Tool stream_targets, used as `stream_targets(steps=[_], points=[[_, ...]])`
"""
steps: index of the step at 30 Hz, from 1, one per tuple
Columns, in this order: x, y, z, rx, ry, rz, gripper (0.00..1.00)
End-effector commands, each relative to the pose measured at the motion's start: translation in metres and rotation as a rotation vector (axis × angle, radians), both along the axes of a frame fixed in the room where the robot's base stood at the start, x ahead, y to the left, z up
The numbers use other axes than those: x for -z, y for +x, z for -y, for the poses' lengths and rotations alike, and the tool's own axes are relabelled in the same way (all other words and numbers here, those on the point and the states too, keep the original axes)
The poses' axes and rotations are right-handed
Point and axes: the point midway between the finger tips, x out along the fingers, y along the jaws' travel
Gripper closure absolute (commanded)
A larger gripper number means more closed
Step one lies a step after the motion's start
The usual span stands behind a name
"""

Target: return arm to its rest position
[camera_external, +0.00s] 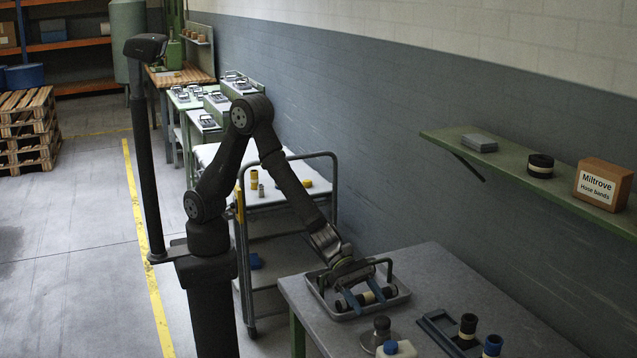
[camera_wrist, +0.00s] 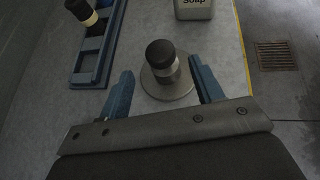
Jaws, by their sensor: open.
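My gripper (camera_external: 368,302) is low over the grey handled tray (camera_external: 341,314) on the workbench, pointing down toward the bench. Its two blue fingers are spread apart.
A dark-knobbed piece on a round base (camera_wrist: 166,85) stands on the bench beyond the fingers. A blue rack (camera_wrist: 91,62) holds a dark and cream cylinder (camera_wrist: 82,12). A soap bottle (camera_wrist: 195,9) stands nearby. A wall shelf (camera_external: 520,172) and a trolley (camera_external: 283,194) flank the bench.

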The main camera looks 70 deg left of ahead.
Motion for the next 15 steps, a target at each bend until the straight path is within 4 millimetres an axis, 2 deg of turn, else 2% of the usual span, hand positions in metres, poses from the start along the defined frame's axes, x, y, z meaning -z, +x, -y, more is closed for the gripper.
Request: stream_targets(steps=[9, 10, 15], points=[[-0.026, -0.009, -0.045, 0.0, -0.002, 0.002, 0.4], [-0.025, -0.009, -0.044, 0.0, -0.001, 0.001, 0.4], [-0.008, -0.004, -0.017, 0.001, 0.001, -0.001, 0.4]])
